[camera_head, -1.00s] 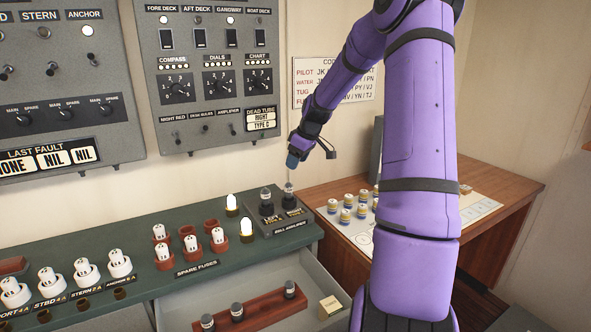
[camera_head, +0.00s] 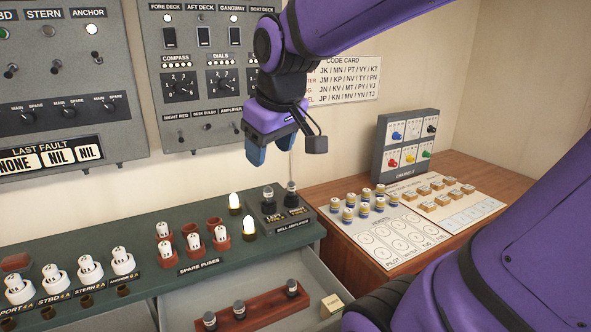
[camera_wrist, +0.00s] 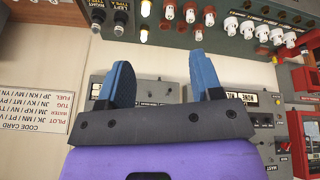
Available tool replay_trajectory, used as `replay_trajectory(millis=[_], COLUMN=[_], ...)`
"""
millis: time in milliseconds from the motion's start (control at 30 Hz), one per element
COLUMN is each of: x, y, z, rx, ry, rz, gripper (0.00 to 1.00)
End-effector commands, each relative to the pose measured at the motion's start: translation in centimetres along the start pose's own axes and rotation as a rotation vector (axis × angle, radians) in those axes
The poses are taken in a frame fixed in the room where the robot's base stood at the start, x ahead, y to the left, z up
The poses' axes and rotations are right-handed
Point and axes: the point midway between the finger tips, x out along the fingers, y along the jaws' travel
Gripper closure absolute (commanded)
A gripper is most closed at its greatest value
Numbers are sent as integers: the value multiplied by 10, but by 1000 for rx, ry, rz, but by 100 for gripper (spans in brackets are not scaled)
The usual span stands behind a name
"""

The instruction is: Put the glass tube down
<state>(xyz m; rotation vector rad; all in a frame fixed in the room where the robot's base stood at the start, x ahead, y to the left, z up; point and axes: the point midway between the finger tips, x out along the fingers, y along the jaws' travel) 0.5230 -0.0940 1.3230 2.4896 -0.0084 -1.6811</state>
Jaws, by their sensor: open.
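Two glass tubes with dark bases stand upright in the bell amplifier (camera_head: 272,228) on the green counter: the left tube (camera_head: 268,195) and the right tube (camera_head: 291,196). Both also show at the top left of the wrist view, the left one (camera_wrist: 121,18) and the right one (camera_wrist: 97,16). Several more tubes (camera_head: 239,309) stand in a red-brown rack (camera_head: 262,307) in the open drawer. My gripper (camera_head: 271,150) hangs above the amplifier, in front of the wall panel. Its blue fingers are apart and empty (camera_wrist: 160,75), clear of both tubes.
Lit bulbs (camera_head: 249,226) and fuses in red holders (camera_head: 193,246) stand left of the amplifier. A small pale box (camera_head: 331,305) sits in the drawer (camera_head: 290,265). The wooden desk (camera_head: 335,241) at right carries blue-and-yellow pieces, a card and a channels box (camera_head: 407,150).

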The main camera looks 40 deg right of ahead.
Motion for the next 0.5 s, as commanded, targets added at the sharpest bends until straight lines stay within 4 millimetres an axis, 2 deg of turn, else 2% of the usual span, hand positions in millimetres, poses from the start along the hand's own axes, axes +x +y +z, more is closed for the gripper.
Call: replay_trajectory(millis=[33,200,333,500], x=[-10,-25,-30,-31], y=[-9,-26,-31,-33], z=[15,57,77,86], rx=[11,71,101,116], ry=[21,58,74,78], rz=[-9,-45,-68,-80], gripper=[40,40,40,40])
